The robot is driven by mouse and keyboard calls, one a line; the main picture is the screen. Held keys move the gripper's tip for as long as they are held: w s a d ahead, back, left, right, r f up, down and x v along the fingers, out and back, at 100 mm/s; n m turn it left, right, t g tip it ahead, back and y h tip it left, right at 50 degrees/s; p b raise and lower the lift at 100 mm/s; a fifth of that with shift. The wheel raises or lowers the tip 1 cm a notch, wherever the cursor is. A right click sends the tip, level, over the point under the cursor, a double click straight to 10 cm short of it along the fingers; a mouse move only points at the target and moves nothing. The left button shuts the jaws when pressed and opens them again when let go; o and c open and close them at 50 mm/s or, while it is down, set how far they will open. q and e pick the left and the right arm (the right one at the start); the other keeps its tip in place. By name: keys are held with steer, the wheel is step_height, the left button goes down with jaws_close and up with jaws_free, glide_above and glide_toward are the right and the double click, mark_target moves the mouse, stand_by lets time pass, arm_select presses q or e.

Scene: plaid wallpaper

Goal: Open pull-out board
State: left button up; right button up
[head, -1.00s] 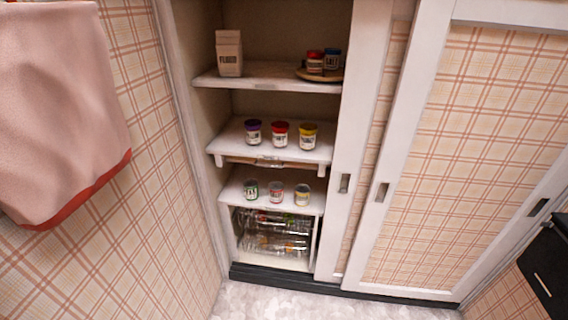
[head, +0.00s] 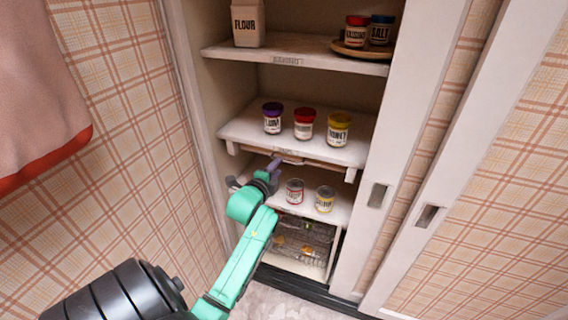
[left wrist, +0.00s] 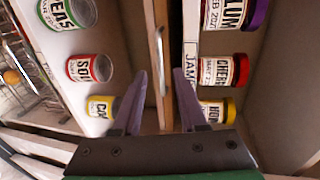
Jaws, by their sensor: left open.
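The pull-out board (head: 301,160) is a thin wooden board under the cupboard's middle shelf, with a small handle at its front edge. In the left wrist view the board's edge and its pale handle (left wrist: 159,60) run upright between my fingers. The board looks pushed in under the shelf. My left gripper (head: 272,166) reaches into the cupboard just in front of the board's left part. In the left wrist view the left gripper (left wrist: 158,95) is open, its two purple fingers on either side of the handle line, holding nothing. My right gripper is not in view.
The middle shelf (head: 240,131) carries purple-, red- and yellow-lidded jars. Below stand cans, including a red-labelled can (head: 295,191) and a yellow can (head: 325,199); a can labelled peas (left wrist: 70,12) is close by. A sliding door (head: 400,150) bounds the opening at right.

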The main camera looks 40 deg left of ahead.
arm_select(q)
steer(key=x, duration=0.5)
jaws_close()
stand_by(1.3)
